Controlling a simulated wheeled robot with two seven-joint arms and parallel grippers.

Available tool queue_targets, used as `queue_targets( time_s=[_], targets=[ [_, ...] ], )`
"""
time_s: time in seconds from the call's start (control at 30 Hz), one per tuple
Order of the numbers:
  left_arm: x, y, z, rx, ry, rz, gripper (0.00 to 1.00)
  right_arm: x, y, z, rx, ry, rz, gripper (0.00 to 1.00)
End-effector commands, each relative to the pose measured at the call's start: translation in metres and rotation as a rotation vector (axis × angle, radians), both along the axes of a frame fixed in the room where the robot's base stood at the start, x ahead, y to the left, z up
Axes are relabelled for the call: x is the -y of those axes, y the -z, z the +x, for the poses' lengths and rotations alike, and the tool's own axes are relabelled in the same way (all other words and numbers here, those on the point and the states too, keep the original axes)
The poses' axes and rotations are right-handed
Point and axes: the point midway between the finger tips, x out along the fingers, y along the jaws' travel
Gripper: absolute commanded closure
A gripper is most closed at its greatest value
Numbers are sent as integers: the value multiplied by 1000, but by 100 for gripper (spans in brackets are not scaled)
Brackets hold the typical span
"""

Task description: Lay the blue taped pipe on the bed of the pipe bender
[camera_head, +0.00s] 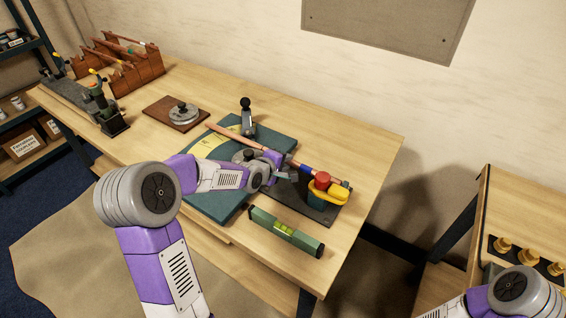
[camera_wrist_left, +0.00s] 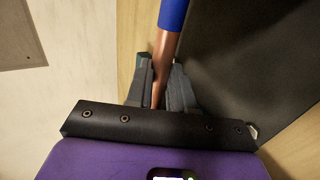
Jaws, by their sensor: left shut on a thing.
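The copper pipe (camera_head: 229,133) with blue tape (camera_head: 307,169) runs diagonally over the teal plate (camera_head: 274,141). My left gripper (camera_head: 284,177) is shut on its copper part, close to the tape. The left wrist view shows the pipe (camera_wrist_left: 165,45) between the fingers (camera_wrist_left: 160,85), with the blue tape (camera_wrist_left: 173,14) just beyond. The teal plate bears a yellow label, a grey round part and an upright black-knobbed piece (camera_head: 247,118); it looks like the pipe bender. My forearm and hand hide part of it. I cannot tell whether the pipe touches the bed. My right gripper is out of view.
A black plate (camera_head: 312,212) with a red and yellow tool (camera_head: 325,190) sits near the pipe's right end. A green level (camera_head: 286,232) lies at the front edge. A wooden block with a grey disc (camera_head: 176,113) and a pipe rack (camera_head: 137,76) stand left. Brass fittings (camera_head: 502,244) sit on the right table.

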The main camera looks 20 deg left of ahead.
Motion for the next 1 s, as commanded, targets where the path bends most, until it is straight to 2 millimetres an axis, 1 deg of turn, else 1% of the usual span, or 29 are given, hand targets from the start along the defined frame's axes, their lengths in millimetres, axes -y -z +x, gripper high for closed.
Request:
queue_targets(
  time_s=[0.13,0.4,0.43,0.6,0.63,0.87,1.0],
  targets=[
    [3,-1,0,3,1,1,100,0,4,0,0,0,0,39],
    [3,-1,0,3,0,1,100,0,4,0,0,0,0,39],
    [3,-1,0,3,0,1,76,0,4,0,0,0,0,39],
    [3,-1,0,3,1,0,50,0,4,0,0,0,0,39],
    [3,-1,0,2,1,1,48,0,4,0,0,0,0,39],
    [3,0,-1,-2,0,0,48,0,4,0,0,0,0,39],
    [1,-5,-8,0,-2,0,48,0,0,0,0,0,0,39]
  ],
)
